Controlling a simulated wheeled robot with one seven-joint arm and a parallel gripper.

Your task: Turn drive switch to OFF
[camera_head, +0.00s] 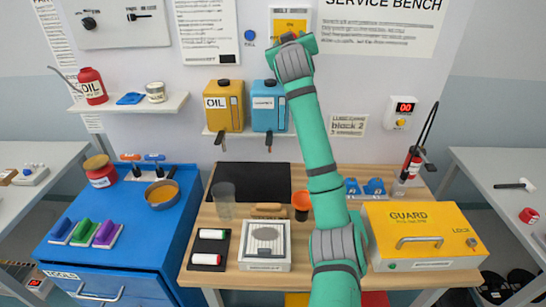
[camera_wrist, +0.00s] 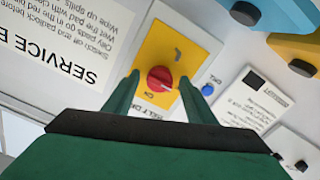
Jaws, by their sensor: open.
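The drive switch is a round red knob (camera_wrist: 160,79) on a yellow plate (camera_wrist: 164,50) on the wall. A pale mark shows on the knob near a small label that looks like "On", though the lettering is hard to read. In the head view the top of the yellow plate (camera_head: 291,13) shows, and my arm hides the knob. My gripper (camera_wrist: 159,77) is open, with one finger on each side of the knob in the wrist view. I cannot tell whether either finger touches it. In the head view my gripper (camera_head: 290,38) is raised to the wall in front of the plate.
A blue button (camera_wrist: 207,89) sits close beside the plate. The bench (camera_head: 240,280) carries a yellow guard box (camera_head: 425,225), a scale-like device (camera_head: 265,245) and small items.

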